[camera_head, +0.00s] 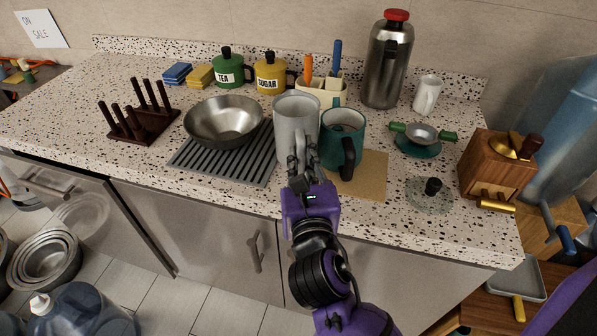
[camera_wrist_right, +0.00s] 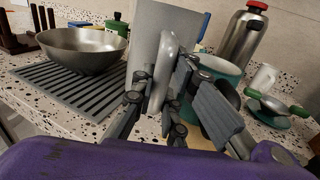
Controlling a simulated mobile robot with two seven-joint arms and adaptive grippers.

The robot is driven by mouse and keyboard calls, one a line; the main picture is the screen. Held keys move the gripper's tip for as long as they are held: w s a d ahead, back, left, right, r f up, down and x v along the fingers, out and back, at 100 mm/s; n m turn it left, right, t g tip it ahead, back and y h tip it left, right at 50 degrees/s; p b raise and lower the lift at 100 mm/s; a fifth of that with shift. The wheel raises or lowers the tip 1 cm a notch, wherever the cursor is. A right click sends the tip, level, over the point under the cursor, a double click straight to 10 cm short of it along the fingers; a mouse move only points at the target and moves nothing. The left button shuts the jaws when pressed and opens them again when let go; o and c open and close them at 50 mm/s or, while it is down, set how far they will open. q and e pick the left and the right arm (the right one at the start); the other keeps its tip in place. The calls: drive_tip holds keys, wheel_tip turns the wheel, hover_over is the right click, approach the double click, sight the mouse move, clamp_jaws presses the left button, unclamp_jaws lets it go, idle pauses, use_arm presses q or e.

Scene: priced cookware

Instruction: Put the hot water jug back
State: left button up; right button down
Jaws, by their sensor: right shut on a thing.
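A plain grey jug (camera_head: 295,115) stands upright near the middle of the counter, between the grey slatted mat (camera_head: 205,165) and a teal mug (camera_head: 343,122). My right gripper (camera_head: 302,165) is shut on the jug's handle at its front. In the wrist view the pale handle (camera_wrist_right: 168,62) runs between the fingers, with the jug's body (camera_wrist_right: 155,38) behind it. Whether the jug's base touches the counter is unclear. My left gripper is not in view.
A steel wok (camera_head: 224,120) rests on the mat, left of the jug. The teal mug is close on the right, by a tan board (camera_head: 370,180). Behind stand a utensil holder (camera_head: 328,92), yellow sugar pot (camera_head: 270,75) and red-topped steel flask (camera_head: 387,70). A wooden grinder (camera_head: 490,170) is far right.

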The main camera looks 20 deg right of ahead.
drive_tip(key=shift+w+f, duration=0.4)
drive_tip(key=shift+f, duration=0.1)
drive_tip(key=f, duration=0.1)
drive_tip(key=f+b, duration=0.1)
drive_tip(key=f, duration=0.1)
drive_tip(key=shift+w+f, duration=0.25)
drive_tip(key=shift+f, duration=0.15)
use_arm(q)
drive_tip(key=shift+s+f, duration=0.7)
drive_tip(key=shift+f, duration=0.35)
use_arm(e)
drive_tip(key=shift+r, duration=0.1)
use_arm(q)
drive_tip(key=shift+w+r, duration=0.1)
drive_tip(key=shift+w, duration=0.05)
use_arm(e)
drive_tip(key=c, duration=1.7)
unclamp_jaws()
drive_tip(key=shift+c, duration=0.2)
drive_tip(key=shift+d, duration=0.1)
